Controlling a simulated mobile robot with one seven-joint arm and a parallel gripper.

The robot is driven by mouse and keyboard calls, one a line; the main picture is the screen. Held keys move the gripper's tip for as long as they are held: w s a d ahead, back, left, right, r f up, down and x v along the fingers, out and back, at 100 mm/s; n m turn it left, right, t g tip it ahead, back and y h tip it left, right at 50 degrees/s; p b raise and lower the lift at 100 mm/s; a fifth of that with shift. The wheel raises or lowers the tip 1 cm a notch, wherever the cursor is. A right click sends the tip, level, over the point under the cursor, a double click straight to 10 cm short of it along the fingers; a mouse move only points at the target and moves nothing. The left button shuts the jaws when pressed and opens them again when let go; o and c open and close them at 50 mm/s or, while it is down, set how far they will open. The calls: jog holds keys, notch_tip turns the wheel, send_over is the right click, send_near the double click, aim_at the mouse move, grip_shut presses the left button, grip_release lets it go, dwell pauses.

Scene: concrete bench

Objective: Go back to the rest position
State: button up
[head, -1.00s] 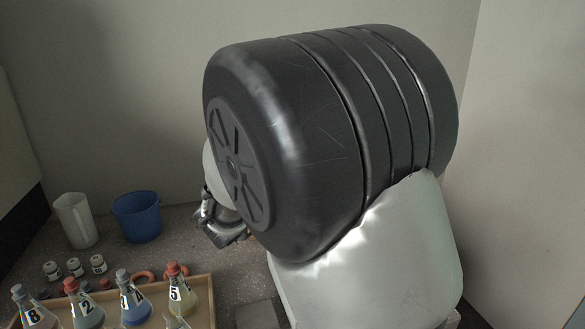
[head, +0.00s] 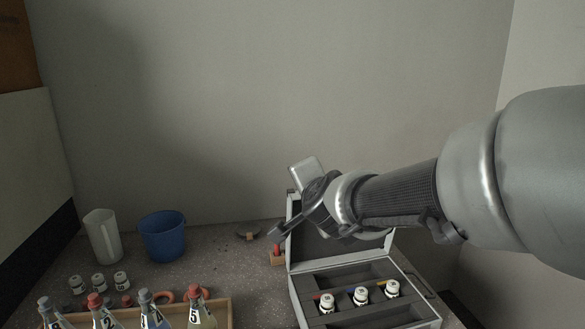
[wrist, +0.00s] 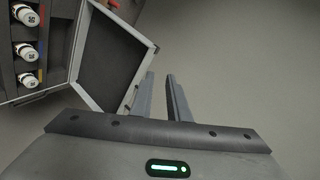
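My gripper (wrist: 160,76) shows in the wrist view with its two fingers apart and nothing between them. The case (wrist: 110,92) also shows at the left of the wrist view.
A white jug (head: 103,237) and a blue bucket (head: 163,237) stand at the back left. Several small jars (head: 99,282) stand before them. A wooden tray (head: 229,310) with several numbered flasks is at the front left. A small red-topped item (head: 277,254) sits left of the case.

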jog(key=s+d+f+n+g, duration=0.3)
jog(key=s+n, duration=0.1)
jog(key=s, duration=0.5)
jog(key=s+d+f+n+g+h, duration=0.15)
jog(key=s+d+n, duration=0.25)
jog(key=s, duration=0.4)
jog(key=s+d+f+n+g, duration=0.3)
jog(key=s+n, duration=0.1)
jog(key=s, duration=0.5)
notch_tip(320, 180, up, 20)
jog(key=s+p, duration=0.1)
jog(key=p, duration=1.9)
jog(key=shift+s+d+f, duration=0.15)
jog(key=shift+d+f, duration=0.05)
jog(key=shift+d, duration=0.15)
jog(key=shift+g, duration=0.25)
